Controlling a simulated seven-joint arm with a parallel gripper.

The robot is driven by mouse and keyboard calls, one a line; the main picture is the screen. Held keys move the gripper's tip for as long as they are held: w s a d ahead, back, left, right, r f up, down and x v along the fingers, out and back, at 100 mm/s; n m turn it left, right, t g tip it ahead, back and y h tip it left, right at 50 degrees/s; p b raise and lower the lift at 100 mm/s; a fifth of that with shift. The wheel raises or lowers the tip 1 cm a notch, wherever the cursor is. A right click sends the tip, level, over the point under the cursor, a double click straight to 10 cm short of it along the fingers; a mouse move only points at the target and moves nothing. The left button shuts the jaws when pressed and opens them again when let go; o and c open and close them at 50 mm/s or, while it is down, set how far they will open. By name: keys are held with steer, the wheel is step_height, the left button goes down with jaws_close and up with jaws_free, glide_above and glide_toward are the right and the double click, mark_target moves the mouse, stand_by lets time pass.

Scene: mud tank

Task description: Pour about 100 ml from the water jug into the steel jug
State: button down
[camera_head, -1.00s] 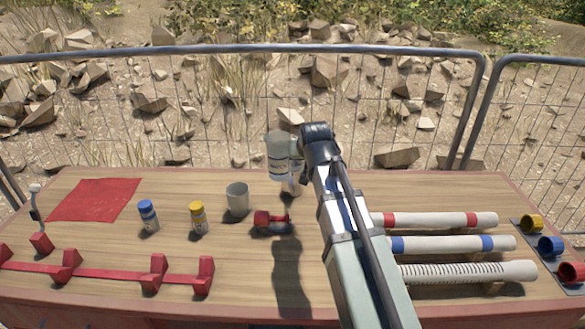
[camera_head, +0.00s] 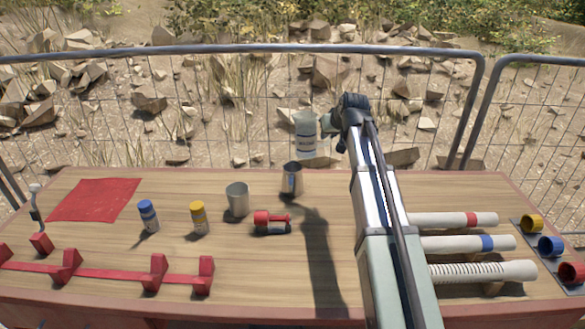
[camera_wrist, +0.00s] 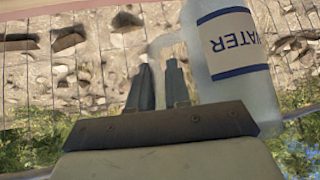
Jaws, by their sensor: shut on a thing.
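The water jug (camera_head: 306,133) is a translucent jug with a blue-and-white label, held in the air above the back of the table. In the wrist view its label reads WATER, upside down, on the jug (camera_wrist: 232,50). My gripper (camera_head: 335,127) is shut on the jug's handle, at the jug's right in the head view; its fingers (camera_wrist: 160,85) show in the wrist view. The water jug looks upright. I cannot make out the water level.
Blue-capped (camera_head: 148,216) and yellow-capped (camera_head: 198,217) bottles stand further left. Tubes (camera_head: 445,220) lie at right. A wire fence (camera_head: 240,110) runs behind.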

steer(key=w+d+n+y, duration=0.1)
steer(key=w+d, duration=0.6)
steer(key=d, duration=0.2)
steer(key=f, duration=1.7)
steer(key=shift+w+d+f, duration=0.2)
steer(key=shift+w+f, duration=0.05)
steer(key=shift+f, duration=0.15)
steer(key=shift+r, duration=0.1)
steer(key=s+a+r+n+t+h, duration=0.1)
steer(key=a+r+n+t+h, duration=0.1)
steer(key=a+r+n+h, duration=0.3)
steer(key=shift+s+a+r+h, duration=0.15)
steer(key=shift+a+r+h, duration=0.95)
steer(key=shift+r+h, duration=1.35)
steer(key=shift+a+r+t+y, duration=0.1)
steer(key=shift+r+t+y, duration=0.2)
steer(key=shift+r, duration=0.25)
steer(key=shift+s+a+r+n+h, duration=0.1)
steer(key=shift+a+r+n+h, duration=0.4)
steer(key=shift+r, duration=0.15)
steer(key=shift+a+r+t, duration=0.1)
steer(key=shift+r+t, duration=0.1)
steer(key=shift+t, duration=0.1)
